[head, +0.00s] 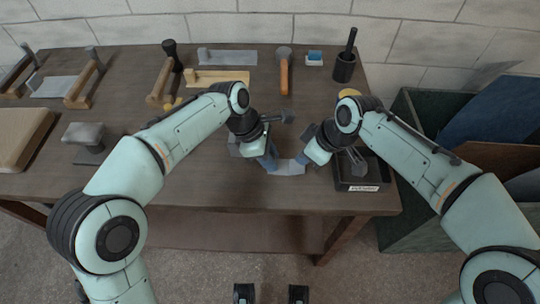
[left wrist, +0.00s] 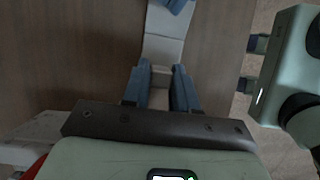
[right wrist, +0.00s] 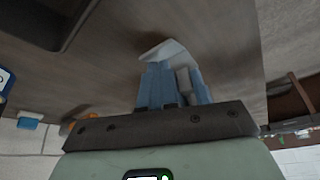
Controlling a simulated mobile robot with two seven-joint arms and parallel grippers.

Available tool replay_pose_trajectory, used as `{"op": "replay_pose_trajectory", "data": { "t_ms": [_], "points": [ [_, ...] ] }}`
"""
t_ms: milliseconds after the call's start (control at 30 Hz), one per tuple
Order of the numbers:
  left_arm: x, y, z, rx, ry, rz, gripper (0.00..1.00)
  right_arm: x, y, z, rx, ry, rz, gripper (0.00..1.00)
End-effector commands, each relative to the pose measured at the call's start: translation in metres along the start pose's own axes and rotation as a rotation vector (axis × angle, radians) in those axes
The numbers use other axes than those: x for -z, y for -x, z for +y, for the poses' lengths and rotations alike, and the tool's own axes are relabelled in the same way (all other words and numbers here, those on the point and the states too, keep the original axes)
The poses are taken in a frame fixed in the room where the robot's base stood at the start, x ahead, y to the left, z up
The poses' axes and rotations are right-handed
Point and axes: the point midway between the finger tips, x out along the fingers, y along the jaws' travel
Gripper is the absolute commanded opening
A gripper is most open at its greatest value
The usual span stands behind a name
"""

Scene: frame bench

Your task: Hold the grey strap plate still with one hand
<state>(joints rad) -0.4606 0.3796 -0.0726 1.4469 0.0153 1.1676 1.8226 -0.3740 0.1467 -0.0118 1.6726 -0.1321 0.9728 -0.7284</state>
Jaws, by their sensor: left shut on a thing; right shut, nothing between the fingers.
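The grey strap plate (head: 290,168) is a pale, bent strip near the table's front edge, between my two grippers. My left gripper (head: 270,163) is shut on the plate's left end; the left wrist view shows the plate (left wrist: 162,48) running from between the blue fingers (left wrist: 163,76) towards the top. My right gripper (head: 301,160) is shut with nothing between its fingers, at the plate's right end. In the right wrist view the plate (right wrist: 166,50) shows just beyond the blue fingertips (right wrist: 170,68); I cannot tell whether they touch it. The fingers hide parts of the plate.
A black labelled tray (head: 362,187) stands close to my right gripper. A mallet (head: 284,75), a black cup (head: 344,68) and wooden-handled parts (head: 217,77) lie farther back. Green bins (head: 405,235) stand right of the table.

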Motion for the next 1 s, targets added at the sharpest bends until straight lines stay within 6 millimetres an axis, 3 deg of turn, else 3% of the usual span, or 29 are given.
{"op": "replay_pose_trajectory", "data": {
  "t_ms": [1000],
  "points": [
    [-0.001, 0.001, 0.000, -0.001, -0.001, -0.001, 0.00, -0.006, -0.015, 0.000, 0.002, -0.001, -0.003, 0.00]
  ]
}}
